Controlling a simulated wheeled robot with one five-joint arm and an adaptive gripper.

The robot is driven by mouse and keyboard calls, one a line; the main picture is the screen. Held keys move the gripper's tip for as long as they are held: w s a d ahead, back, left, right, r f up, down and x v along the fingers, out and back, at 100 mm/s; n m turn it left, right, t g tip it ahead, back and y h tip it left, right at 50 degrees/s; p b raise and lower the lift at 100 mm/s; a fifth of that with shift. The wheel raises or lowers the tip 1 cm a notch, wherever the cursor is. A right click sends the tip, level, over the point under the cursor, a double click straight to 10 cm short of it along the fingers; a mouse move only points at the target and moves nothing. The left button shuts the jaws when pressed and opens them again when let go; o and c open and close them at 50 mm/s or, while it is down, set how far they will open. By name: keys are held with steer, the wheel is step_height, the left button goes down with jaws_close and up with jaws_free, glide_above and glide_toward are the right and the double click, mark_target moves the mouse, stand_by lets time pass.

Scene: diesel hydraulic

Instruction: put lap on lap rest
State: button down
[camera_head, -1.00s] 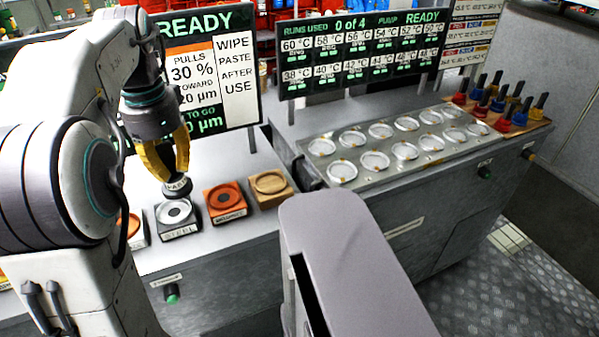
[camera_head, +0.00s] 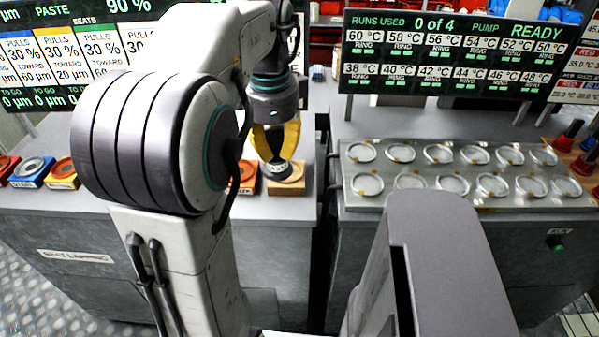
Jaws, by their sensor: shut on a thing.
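My gripper (camera_head: 278,158) has yellow fingers and is shut on the lap (camera_head: 278,170), a small dark round piece with a pale label band. The lap is upright over the light wooden block (camera_head: 288,187), which looks like the lap rest and had a round recess in its top in the earlier view. The lap hides most of that recess now. I cannot tell whether the lap touches the block or hangs just above it.
An orange seat block (camera_head: 248,177) stands just left of the wooden block, partly behind my arm. Blue (camera_head: 35,172) and orange-topped (camera_head: 62,174) seat blocks stand farther left. A metal plate with several round rings (camera_head: 460,180) lies right, across a gap between benches.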

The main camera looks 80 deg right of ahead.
steer(key=shift+s, duration=0.2)
steer(key=shift+w+a+m, duration=0.15)
steer(key=shift+w+m, duration=0.2)
steer(key=shift+m, duration=0.25)
steer(key=shift+s+d+f+m, duration=0.1)
steer(key=shift+d+m, duration=0.15)
steer(key=shift+m, duration=0.05)
steer(key=d+f+p, duration=0.6)
steer(key=d+p, duration=0.1)
steer(key=d+f+p, duration=0.3)
steer(key=d+p, duration=0.1)
steer(key=shift+s, duration=0.1)
steer(key=shift+f+p, duration=0.6)
steer(key=shift+f, duration=0.3)
steer(key=c, duration=1.2)
jaws_free()
